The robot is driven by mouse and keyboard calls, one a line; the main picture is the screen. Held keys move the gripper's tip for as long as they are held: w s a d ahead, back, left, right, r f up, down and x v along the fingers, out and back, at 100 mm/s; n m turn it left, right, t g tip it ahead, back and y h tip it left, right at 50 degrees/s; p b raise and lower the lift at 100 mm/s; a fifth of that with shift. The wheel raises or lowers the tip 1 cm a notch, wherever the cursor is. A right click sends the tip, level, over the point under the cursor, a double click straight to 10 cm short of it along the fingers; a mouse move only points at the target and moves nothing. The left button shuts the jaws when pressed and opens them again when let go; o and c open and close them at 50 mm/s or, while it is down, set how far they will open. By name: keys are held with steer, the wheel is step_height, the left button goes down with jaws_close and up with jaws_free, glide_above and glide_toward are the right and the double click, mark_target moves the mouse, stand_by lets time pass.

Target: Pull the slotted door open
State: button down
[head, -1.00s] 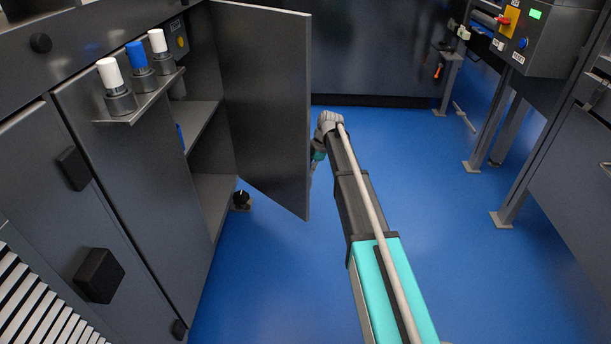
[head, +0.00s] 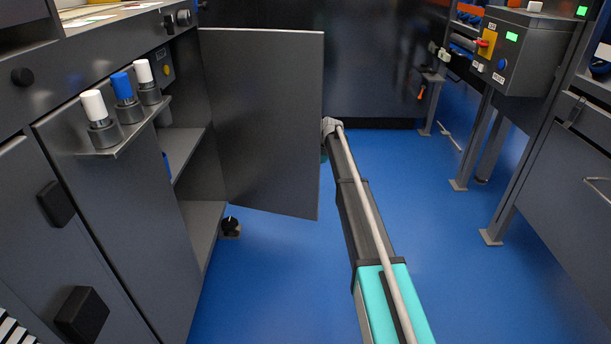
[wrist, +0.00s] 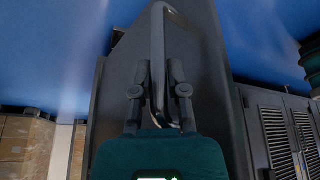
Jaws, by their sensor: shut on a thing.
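A dark grey cabinet door (head: 265,120) stands swung well open in the head view, hinged at its left edge, with its plain inner face towards me. I see no slots on that face. In the wrist view, a dark panel (wrist: 200,70), which looks like this door's outer side, carries a bent grey bar handle (wrist: 158,30). My gripper (wrist: 160,75) is shut on the handle, with a finger on each side of the bar. In the head view my arm reaches to the door's free edge, and the fingers are hidden behind the door.
The open cabinet shows shelves (head: 203,218) inside. A small ledge (head: 125,138) with white and blue capped cylinders juts out at left. A caster (head: 231,226) stands under the cabinet. Benches and a control box (head: 518,50) stand at right; the blue floor (head: 400,200) between is clear.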

steer(key=shift+s+d, duration=0.1)
steer(key=shift+d, duration=0.2)
steer(key=c, duration=0.9)
jaws_free()
steer(key=shift+o, duration=1.3)
steer(key=shift+a, duration=0.1)
